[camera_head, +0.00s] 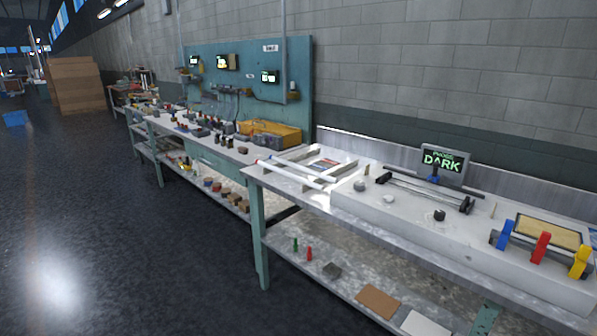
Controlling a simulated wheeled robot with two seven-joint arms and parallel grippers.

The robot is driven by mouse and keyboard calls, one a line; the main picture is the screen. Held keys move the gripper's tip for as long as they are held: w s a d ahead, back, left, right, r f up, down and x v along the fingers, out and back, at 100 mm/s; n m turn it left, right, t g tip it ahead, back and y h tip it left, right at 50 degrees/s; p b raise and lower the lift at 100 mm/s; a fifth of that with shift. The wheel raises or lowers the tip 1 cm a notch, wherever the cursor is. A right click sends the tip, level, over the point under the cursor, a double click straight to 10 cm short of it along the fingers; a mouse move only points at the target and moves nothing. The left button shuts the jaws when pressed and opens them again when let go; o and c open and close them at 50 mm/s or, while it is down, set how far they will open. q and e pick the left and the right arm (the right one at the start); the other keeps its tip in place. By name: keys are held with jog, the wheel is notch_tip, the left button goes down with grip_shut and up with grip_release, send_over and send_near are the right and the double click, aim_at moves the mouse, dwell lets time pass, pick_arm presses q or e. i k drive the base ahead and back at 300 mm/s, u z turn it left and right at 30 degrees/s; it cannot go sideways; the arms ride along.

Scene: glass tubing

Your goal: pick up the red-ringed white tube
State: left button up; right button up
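White tubes lie on the near end of the white workbench, left of its raised section. One long white tube (292,174) runs from the bench's left edge toward the right, with a small blue mark near its far left end. A small red mark shows close to the tubes' far left ends; at this size I cannot tell for certain which tube carries it as a ring. Neither of my grippers is in view.
The workbench (370,229) stands along the wall. A display reading "DARK" (442,163), a black roller rack (427,191) and blue, red and yellow levers (541,248) stand to the right. A yellow bin (270,134) sits further back. The floor (130,240) at left is clear.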

aim_at(318, 188)
jog(key=z, duration=0.45)
jog(key=k, duration=0.6)
jog(key=u, duration=0.35)
jog(key=i, duration=1.2)
jog(key=z, duration=0.2)
